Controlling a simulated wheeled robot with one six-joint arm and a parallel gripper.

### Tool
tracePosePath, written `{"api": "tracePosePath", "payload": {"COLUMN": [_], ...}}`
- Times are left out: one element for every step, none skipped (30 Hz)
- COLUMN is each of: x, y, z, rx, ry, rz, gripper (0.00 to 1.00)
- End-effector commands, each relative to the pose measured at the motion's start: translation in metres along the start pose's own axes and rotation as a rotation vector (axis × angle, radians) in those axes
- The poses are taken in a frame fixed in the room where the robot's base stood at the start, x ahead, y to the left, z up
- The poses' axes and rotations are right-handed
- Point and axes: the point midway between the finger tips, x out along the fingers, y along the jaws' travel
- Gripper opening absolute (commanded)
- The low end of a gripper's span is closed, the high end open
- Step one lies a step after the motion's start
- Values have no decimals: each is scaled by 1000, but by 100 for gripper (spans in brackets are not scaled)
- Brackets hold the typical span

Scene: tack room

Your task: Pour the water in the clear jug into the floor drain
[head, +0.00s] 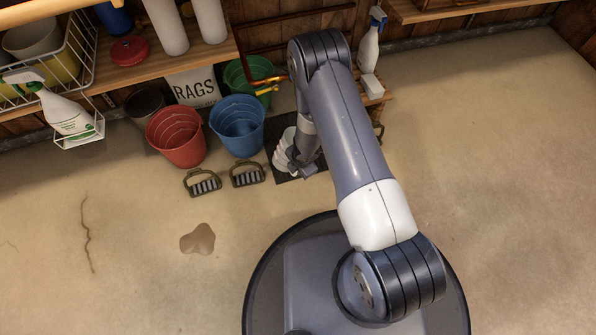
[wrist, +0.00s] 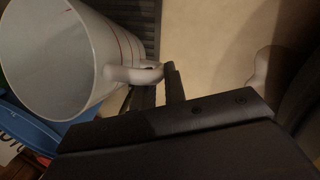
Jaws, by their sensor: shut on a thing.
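The pale, see-through jug (head: 283,152) is beside the blue bucket in the head view, partly hidden by my arm. In the wrist view the jug (wrist: 62,62) shows its open mouth, red measuring marks and side handle (wrist: 135,75). It looks tilted there, and I cannot make out water in it. My gripper (head: 302,172) is shut on the handle; its dark fingers (wrist: 162,88) show in the wrist view. The dark floor drain (head: 290,176) lies under the jug and gripper, partly covered by them. Dark slats of the drain (wrist: 146,22) show beyond the jug.
A blue bucket (head: 237,128), a red bucket (head: 177,138) and a green bucket (head: 240,75) stand left of the drain. A brass tap (head: 268,86) is behind. A brown stain (head: 198,239) marks the floor; the right floor is clear.

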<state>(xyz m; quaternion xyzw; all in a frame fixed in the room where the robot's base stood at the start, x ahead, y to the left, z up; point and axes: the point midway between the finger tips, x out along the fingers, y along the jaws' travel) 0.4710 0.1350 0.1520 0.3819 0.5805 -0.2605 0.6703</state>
Motion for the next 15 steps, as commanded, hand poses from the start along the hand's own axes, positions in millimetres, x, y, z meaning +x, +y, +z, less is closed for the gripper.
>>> {"api": "tracePosePath", "payload": {"x": [6, 6, 7, 7, 7, 8, 8, 1, -1, -1, -1, 0, 0, 1, 6], "y": [0, 0, 0, 0, -1, -1, -2, -1, -2, -2, -2, -2, -2, -2, -3], "z": [0, 1, 1, 1, 1, 2, 2, 2, 2, 3, 3, 4, 4, 5, 5], "rx": [-5, -7, -11, -14, -16, -19, -22, -26, -32, -35, -38, -42, -45, -48, -53], "ry": [-18, -29, -44, -54, -65, -79, -90, -102, -119, -132, -146, -164, -179, -193, -225], "rz": [-4, -7, -13, -16, -20, -26, -29, -39, -50, -56, -60, -64, -66, -68, -79], "gripper": [0, 0, 0, 0, 0, 0, 0, 0, 0, 0, 0, 0, 0, 0, 0]}}
